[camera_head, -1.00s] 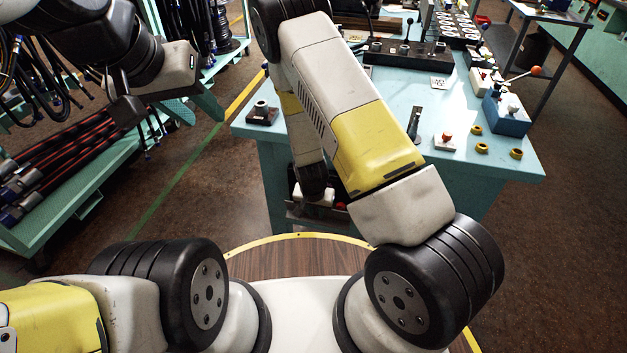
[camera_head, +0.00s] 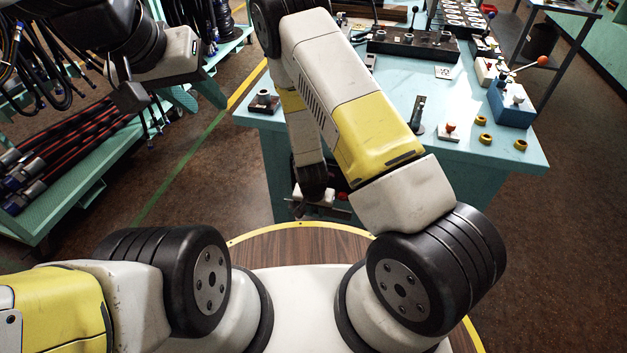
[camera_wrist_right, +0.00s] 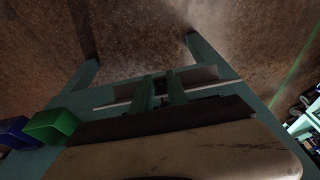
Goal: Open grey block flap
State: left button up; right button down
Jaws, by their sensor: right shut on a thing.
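A grey flap-like plate (camera_wrist_right: 204,75) shows in the right wrist view, crossing ahead of my right gripper (camera_wrist_right: 158,90). The gripper's two green fingers are close together on a small dark part at this plate; the exact grip point is dim. In the head view, my right gripper (camera_head: 316,199) is low at the near side of the teal table, beside a thin grey edge of the plate (camera_head: 333,211). My wrist and arm hide much of the block there. My left gripper (camera_head: 145,92) hangs at the upper left, away from the table; its finger gap is unclear.
The teal table (camera_head: 455,170) holds a blue box (camera_head: 512,103), yellow rings and a red-knobbed switch. A hose rack (camera_head: 90,140) stands at left. Blue (camera_wrist_right: 14,132) and green (camera_wrist_right: 52,126) bins sit beside my right gripper. Brown floor lies open at right.

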jog(key=c, duration=1.3)
grip_release()
jog(key=shift+s+a, duration=0.1)
jog(key=shift+s, duration=0.15)
jog(key=shift+w, duration=0.1)
jog(key=shift+r, duration=0.1)
jog(key=v, duration=0.7)
jog(key=shift+r, duration=0.25)
